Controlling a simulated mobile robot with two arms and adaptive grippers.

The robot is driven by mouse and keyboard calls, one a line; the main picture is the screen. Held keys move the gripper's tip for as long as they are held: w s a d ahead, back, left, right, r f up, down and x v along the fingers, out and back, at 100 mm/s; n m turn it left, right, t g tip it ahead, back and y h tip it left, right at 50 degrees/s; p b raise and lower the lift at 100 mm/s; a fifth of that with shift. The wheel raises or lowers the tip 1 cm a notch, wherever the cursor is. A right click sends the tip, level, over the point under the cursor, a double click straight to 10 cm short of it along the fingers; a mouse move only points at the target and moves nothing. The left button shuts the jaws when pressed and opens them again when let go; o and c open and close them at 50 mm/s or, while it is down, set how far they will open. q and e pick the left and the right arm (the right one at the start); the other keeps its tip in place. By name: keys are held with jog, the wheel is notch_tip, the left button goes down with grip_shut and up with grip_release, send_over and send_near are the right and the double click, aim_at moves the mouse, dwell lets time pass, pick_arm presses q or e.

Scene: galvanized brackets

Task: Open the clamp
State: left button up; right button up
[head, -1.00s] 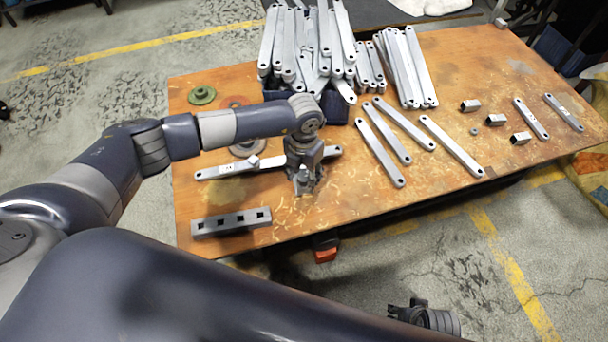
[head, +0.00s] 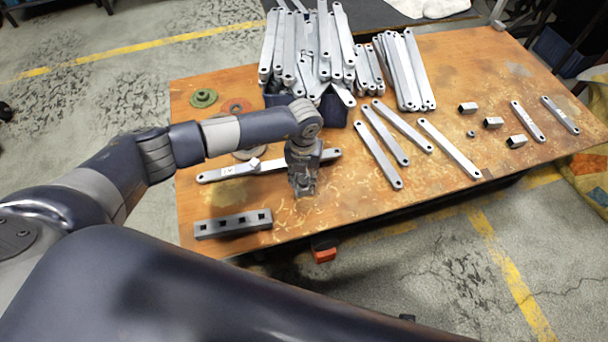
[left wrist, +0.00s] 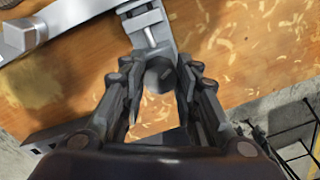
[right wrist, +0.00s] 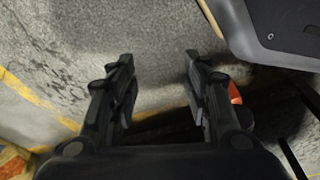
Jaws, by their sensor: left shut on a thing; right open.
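The clamp (left wrist: 146,22) is a grey metal body with a screw, near the top of the left wrist view. It reaches over a flat galvanized bar (left wrist: 70,28). A round grey knob (left wrist: 160,74) sits at the end of its screw. My left gripper (left wrist: 160,80) is shut on this knob. In the head view my left gripper (head: 303,188) points down at the table and hides most of the clamp. The bar (head: 225,172) runs behind the gripper. My right gripper (right wrist: 158,65) is open and empty, over the floor in the right wrist view.
The wooden table (head: 480,70) holds a dark bin (head: 333,110) heaped with bars, several loose bars, small blocks and a square tube with holes (head: 232,224).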

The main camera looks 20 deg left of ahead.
pick_arm(q)
jog(key=n+p, duration=0.3)
jog(key=n, duration=0.3)
jog(key=shift+r, duration=0.1)
jog(key=n+p, duration=0.2)
jog(key=n, duration=0.1)
jog(key=shift+r+n+p, duration=0.1)
jog(key=shift+n+p, duration=0.6)
jog(key=shift+n, duration=0.4)
jog(key=shift+n+p, duration=0.3)
jog(key=shift+n, duration=0.3)
jog(key=shift+f+n, duration=0.2)
jog(key=shift+n, duration=0.4)
jog(key=o, duration=1)
pick_arm(e)
jog(key=s+d+f, duration=0.1)
jog(key=s+f, duration=0.2)
jog(key=s, duration=0.5)
jog(key=s+d+f+g, duration=0.1)
jog(key=s+d+f, duration=0.1)
jog(key=s, duration=0.6)
jog(key=shift+f, duration=0.55)
